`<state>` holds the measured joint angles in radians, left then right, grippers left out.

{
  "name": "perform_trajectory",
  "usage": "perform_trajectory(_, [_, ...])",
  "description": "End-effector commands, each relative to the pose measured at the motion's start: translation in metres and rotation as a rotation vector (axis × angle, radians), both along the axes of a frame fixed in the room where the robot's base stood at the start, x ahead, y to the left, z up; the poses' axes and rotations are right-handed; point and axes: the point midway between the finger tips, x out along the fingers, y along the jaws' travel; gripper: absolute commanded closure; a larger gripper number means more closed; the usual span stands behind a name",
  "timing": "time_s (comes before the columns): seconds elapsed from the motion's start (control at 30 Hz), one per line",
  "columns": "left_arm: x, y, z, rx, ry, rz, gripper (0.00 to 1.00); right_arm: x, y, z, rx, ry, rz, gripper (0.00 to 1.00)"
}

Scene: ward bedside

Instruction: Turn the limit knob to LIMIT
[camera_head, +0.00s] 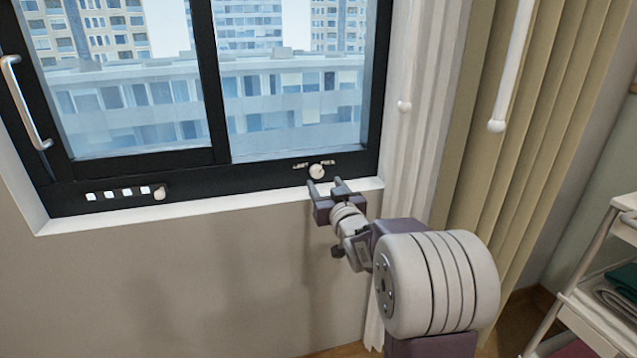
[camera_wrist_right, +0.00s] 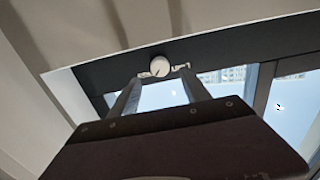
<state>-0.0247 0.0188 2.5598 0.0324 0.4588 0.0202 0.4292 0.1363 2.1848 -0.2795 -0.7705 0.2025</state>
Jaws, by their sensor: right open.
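The limit knob (camera_head: 317,171) is a small round pale knob on the black lower window frame, with small lettering on both sides that is hard to read. My right gripper (camera_head: 325,184) is open just in front of and below the knob. In the right wrist view the knob (camera_wrist_right: 159,66) shows between and beyond the two fingertips of the right gripper (camera_wrist_right: 158,82). The fingers look apart from it, with nothing held. Which way the knob points is too small to tell. My left gripper is out of view.
A panel with several white buttons and a round knob (camera_head: 160,193) sits on the frame at the left. A window handle (camera_head: 26,103) is at far left. A white sill (camera_head: 220,208) runs below. Curtains (camera_head: 540,110) and a shelf cart (camera_head: 600,300) stand at the right.

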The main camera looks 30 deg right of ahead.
Motion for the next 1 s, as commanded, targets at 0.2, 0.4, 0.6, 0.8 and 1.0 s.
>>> perform_trajectory(0.2, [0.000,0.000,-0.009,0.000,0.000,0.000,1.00,0.043,-0.010,-0.002,0.001,0.000,0.001,0.45])
perform_trajectory(0.4, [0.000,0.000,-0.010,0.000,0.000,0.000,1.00,0.058,-0.014,-0.001,0.001,0.000,0.000,0.45])
perform_trajectory(0.6, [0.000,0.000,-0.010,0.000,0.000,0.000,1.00,0.059,-0.014,-0.001,0.001,0.001,0.000,0.45])
perform_trajectory(0.8, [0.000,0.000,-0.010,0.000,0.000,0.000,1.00,0.059,-0.014,-0.001,0.001,0.001,0.000,0.95])
perform_trajectory(1.0, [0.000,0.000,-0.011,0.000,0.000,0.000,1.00,0.059,-0.014,-0.001,-0.005,0.001,0.000,1.00])
